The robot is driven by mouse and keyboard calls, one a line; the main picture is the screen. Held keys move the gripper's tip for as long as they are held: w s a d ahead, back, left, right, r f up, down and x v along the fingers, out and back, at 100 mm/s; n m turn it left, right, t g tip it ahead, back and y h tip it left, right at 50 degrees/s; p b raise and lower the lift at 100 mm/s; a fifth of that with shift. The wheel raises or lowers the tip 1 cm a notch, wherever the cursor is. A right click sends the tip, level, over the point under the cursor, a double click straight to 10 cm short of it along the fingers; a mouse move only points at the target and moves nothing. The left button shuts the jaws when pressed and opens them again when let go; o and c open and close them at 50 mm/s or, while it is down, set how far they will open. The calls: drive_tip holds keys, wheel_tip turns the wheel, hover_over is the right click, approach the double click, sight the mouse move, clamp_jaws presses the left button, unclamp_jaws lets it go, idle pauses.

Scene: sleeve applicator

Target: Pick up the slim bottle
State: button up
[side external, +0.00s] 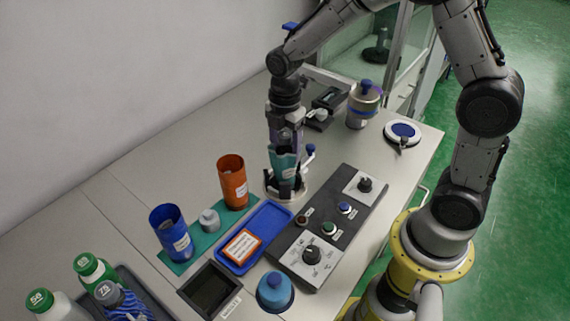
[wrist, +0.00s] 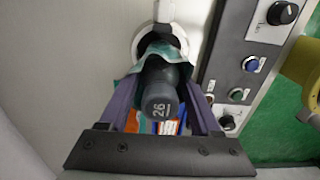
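The slim bottle (wrist: 161,100) has a dark grey cap marked 26 and stands between the fingers of my gripper (wrist: 162,82) in the wrist view. A teal sleeve (wrist: 130,66) surrounds its body and flares out at the sides. In the side view the teal sleeve (side external: 284,163) is at the round pale applicator base (side external: 272,197), directly below my gripper (side external: 285,150), which points down. The fingers lie close along both sides of the bottle. Their contact with it is hidden, so I cannot tell whether they are shut on it.
A black control panel (side external: 325,235) stands right of the applicator. An orange cup (side external: 232,185), a blue cup (side external: 168,235) and a blue tray (side external: 262,228) are nearby. Several capped bottles stand in a dark tray at lower left. A metal canister (side external: 361,108) stands behind.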

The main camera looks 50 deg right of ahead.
drive_tip(key=c, duration=0.7)
clamp_jaws()
drive_tip(key=shift+r, duration=0.15)
